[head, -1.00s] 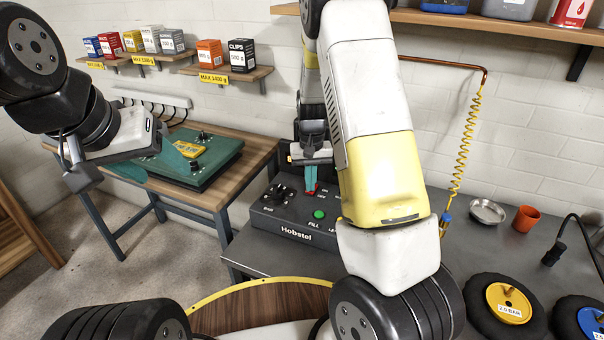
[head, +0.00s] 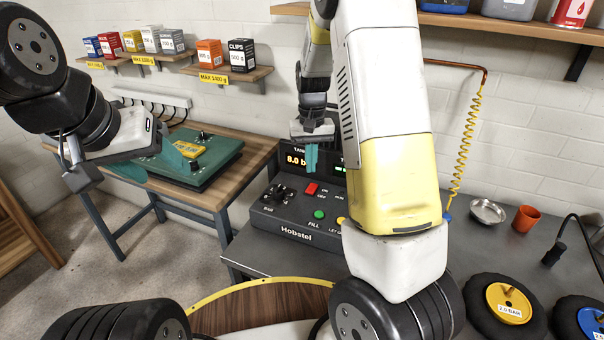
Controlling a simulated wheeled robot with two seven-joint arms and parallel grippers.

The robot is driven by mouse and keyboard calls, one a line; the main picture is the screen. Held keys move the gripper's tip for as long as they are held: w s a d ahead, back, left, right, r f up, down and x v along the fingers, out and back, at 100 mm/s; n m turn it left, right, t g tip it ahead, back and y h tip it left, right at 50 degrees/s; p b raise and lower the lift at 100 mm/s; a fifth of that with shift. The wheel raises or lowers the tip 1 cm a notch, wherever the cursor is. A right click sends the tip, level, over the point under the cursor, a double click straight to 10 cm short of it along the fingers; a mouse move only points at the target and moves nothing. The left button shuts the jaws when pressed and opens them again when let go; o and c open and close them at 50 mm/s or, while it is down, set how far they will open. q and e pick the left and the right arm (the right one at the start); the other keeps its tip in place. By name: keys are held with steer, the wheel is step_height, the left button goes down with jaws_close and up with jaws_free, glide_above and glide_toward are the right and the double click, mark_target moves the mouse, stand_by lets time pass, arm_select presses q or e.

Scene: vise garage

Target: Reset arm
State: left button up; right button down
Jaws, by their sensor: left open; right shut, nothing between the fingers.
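My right gripper (head: 311,158) is shut and empty, with its teal fingers pointing down. It hangs above the dark Hobstel control box (head: 303,213), in front of the box's display (head: 297,159), which reads 8.0. The fingers are apart from the red switch (head: 311,189) and the green button (head: 319,214). My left gripper (head: 160,160) is open at the left, over the green mat on the wooden table (head: 225,180). A yellow device (head: 187,149) lies near its fingers. My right arm hides part of the box's right side.
The grey bench (head: 490,250) carries a metal dish (head: 487,211), an orange cup (head: 526,218) and black wheels with yellow (head: 508,303) and blue hubs. A yellow coiled hose (head: 465,140) hangs at the right. Wall shelves (head: 225,72) hold small boxes.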

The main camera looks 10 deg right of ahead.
steer(key=s+a+r+t+y, duration=0.1)
steer(key=s+r+t+y, duration=0.15)
steer(key=s+r, duration=1.1)
steer(key=s+a+r+n+t, duration=0.1)
steer(key=s+r+t, duration=0.2)
steer(key=s, duration=0.7)
step_height(320, 180, up, 3)
steer(key=shift+s+f+t, duration=0.1)
steer(key=shift+s+t, duration=0.25)
steer(key=shift+s, duration=0.05)
steer(key=shift+a, duration=0.1)
